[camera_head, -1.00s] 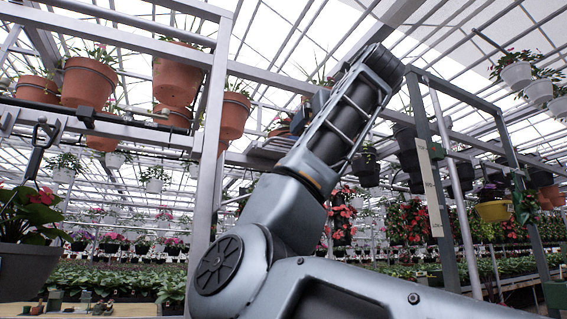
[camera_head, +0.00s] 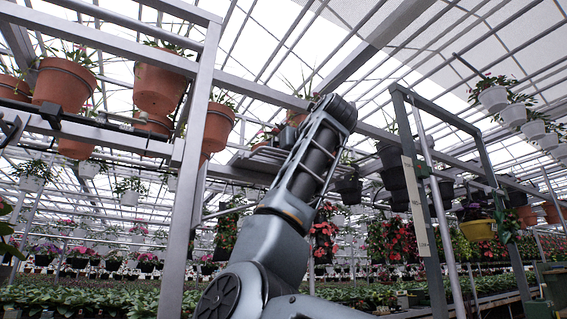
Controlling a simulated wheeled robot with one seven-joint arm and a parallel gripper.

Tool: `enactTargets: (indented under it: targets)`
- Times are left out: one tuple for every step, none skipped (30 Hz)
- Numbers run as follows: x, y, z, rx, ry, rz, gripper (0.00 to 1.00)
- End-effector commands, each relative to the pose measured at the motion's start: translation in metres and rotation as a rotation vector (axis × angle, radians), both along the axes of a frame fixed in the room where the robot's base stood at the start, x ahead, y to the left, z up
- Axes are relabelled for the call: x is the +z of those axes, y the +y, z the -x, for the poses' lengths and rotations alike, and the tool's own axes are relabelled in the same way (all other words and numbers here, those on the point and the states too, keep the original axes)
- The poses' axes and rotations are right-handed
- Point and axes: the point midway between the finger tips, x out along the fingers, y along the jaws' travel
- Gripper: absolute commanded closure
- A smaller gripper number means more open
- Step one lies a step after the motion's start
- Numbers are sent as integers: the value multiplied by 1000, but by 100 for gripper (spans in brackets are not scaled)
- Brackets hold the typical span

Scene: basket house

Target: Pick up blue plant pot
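I cannot make out a blue plant pot for certain in the head view. My arm (camera_head: 300,185) rises through the middle of the picture, bent at a joint near the top. My gripper does not show; the arm beyond that joint is hidden behind it. A shelf (camera_head: 262,160) behind the arm holds small pots, including an orange-brown one (camera_head: 297,118), and the arm covers part of this shelf.
Terracotta pots (camera_head: 64,85) hang from a metal frame (camera_head: 187,170) at left. Dark pots (camera_head: 394,155) hang right of my arm near a second frame (camera_head: 435,210). White pots (camera_head: 493,98) and a yellow pot (camera_head: 477,230) are at right. Plant beds (camera_head: 80,298) lie low behind.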

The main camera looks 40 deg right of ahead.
Motion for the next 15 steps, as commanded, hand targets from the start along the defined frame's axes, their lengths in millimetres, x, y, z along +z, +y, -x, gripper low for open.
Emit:
enactTargets:
  targets:
    - [0, -1, -4, 0, 1, 1, 9]
    - [0, -2, -5, 0, 0, 0, 9]
    - [0, -2, -5, 0, 0, 0, 9]
    - [0, -2, -6, 0, 0, 0, 9]
    - [0, -2, -6, 0, -1, 0, 9]
    - [0, -2, -5, 0, -1, 0, 9]
    - [0, -2, -5, 0, -1, 0, 9]
    - [0, -2, -5, 0, -1, 0, 9]
    - [0, -2, -5, 0, -1, 0, 9]
    - [0, -2, -5, 0, -1, 0, 12]
    - [0, -2, -5, 0, -1, 0, 15]
    - [0, -2, -5, 0, -1, 0, 19]
    - [0, -2, -5, 0, -1, 0, 22]
    - [0, -2, -5, 0, -1, 0, 24]
    - [0, -2, -5, 0, -1, 0, 28]
